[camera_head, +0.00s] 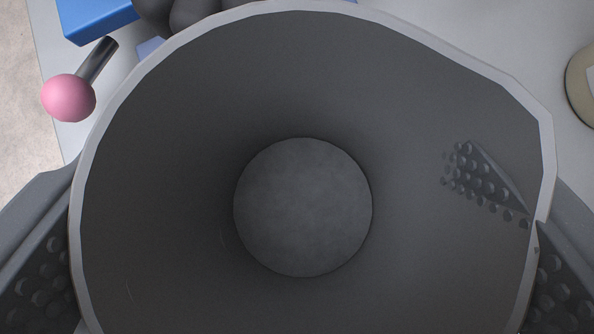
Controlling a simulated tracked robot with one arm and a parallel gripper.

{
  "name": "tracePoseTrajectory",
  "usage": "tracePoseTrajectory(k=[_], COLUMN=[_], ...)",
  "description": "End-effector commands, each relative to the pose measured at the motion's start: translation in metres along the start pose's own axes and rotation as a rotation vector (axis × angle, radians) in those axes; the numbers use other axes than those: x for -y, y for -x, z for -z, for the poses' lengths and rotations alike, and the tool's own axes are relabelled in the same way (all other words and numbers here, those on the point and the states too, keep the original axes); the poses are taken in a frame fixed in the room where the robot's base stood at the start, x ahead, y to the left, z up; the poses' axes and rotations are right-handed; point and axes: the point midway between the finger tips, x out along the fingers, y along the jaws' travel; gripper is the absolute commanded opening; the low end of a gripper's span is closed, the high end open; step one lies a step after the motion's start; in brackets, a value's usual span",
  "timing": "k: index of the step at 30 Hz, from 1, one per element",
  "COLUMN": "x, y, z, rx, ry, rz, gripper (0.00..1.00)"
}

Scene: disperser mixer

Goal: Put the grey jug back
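The grey jug (390,90) fills most of the view. I look straight down into its open mouth and see its inner wall and round bottom. Its pale rim bulges at the upper right. No contents show inside. My gripper (305,235) straddles the jug, with one dark studded finger against the left wall and the other against the right wall. A studded part of the right finger shows through the wall inside the jug. The gripper looks shut on the jug. The jug's outside and base are hidden, so I cannot tell whether it is lifted.
A pink ball knob on a metal rod (69,98) is close to the jug's upper left. A blue block (97,18) and a dark grey rounded thing (185,14) lie beyond. A beige round object (582,88) is at the right edge. The pale surface (530,45) is bare at upper right.

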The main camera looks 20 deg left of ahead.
Motion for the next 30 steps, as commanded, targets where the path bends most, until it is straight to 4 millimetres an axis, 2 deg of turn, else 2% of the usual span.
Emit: tracePoseTrajectory(k=[11, 17, 23, 30], x=[0.000, 0.000, -0.001, -0.002], y=[0.001, 0.009, 0.032, 0.070], z=[0.000, 0.001, 0.001, 0.003], rx=[0.001, 0.001, 0.000, -0.002], ry=[0.000, -0.001, -0.001, -0.001], rz=[0.000, 0.000, 0.000, -0.002], gripper=[0.97, 0.97, 0.97, 0.97])
